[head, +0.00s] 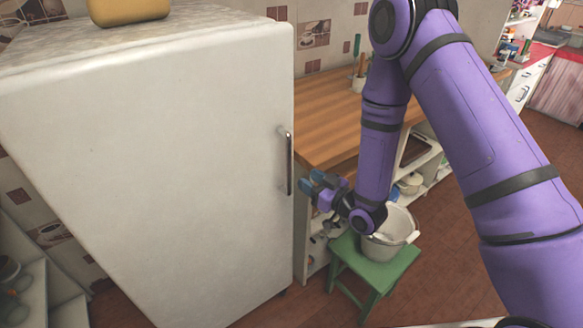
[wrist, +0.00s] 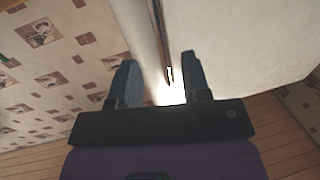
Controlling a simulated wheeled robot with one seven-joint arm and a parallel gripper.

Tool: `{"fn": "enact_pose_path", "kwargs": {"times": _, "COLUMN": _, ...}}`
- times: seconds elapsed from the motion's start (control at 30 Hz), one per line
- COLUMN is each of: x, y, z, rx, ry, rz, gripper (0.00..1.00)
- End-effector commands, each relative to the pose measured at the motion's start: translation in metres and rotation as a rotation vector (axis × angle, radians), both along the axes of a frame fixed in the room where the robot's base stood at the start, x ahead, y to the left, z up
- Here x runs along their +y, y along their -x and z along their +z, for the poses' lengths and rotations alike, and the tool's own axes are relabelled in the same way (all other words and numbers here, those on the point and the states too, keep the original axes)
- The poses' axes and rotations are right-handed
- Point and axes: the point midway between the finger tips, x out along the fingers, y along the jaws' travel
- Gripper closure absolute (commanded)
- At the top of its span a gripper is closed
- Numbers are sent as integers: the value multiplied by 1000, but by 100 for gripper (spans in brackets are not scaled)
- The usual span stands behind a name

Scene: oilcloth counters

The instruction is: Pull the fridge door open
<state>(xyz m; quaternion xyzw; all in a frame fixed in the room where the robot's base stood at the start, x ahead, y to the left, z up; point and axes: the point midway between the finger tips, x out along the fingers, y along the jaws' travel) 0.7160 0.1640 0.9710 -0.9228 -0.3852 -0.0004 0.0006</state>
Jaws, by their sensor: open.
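The white fridge door (head: 170,160) fills the left half of the head view and looks closed. Its slim vertical metal handle (head: 288,162) is near the door's right edge. My gripper (head: 316,184) is just to the right of the handle's lower end in the head view, open and empty. In the wrist view, my gripper (wrist: 160,85) has its two dark fingers apart, with the handle (wrist: 162,50) running down toward the gap between them. The door (wrist: 240,40) is on the right there. I cannot tell whether a finger touches the handle.
A wooden counter (head: 335,110) with open shelves stands right of the fridge. A green stool (head: 345,262) with a grey pot (head: 385,250) stands below my gripper. A yellow object (head: 128,10) sits on the fridge. The floor (head: 450,270) at right looks clear.

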Motion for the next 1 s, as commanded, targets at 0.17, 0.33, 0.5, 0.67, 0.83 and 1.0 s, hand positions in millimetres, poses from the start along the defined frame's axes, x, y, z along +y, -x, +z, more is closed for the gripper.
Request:
{"fn": "enact_pose_path", "kwargs": {"times": 0.17, "x": 24, "y": -23, "z": 1, "rx": -3, "ry": 0, "rz": 3, "gripper": 57}}
{"fn": "enact_pose_path", "kwargs": {"times": 0.33, "x": 43, "y": -42, "z": 1, "rx": -2, "ry": -1, "rz": 2, "gripper": 57}}
{"fn": "enact_pose_path", "kwargs": {"times": 0.5, "x": 54, "y": -54, "z": 0, "rx": 1, "ry": 1, "rz": 0, "gripper": 57}}
{"fn": "enact_pose_path", "kwargs": {"times": 0.67, "x": 59, "y": -58, "z": 0, "rx": 0, "ry": 0, "rz": -1, "gripper": 57}}
{"fn": "enact_pose_path", "kwargs": {"times": 0.83, "x": 59, "y": -58, "z": 0, "rx": 1, "ry": 0, "rz": 0, "gripper": 57}}
{"fn": "enact_pose_path", "kwargs": {"times": 1.0, "x": 59, "y": -58, "z": 0, "rx": 1, "ry": 0, "rz": 0, "gripper": 80}}
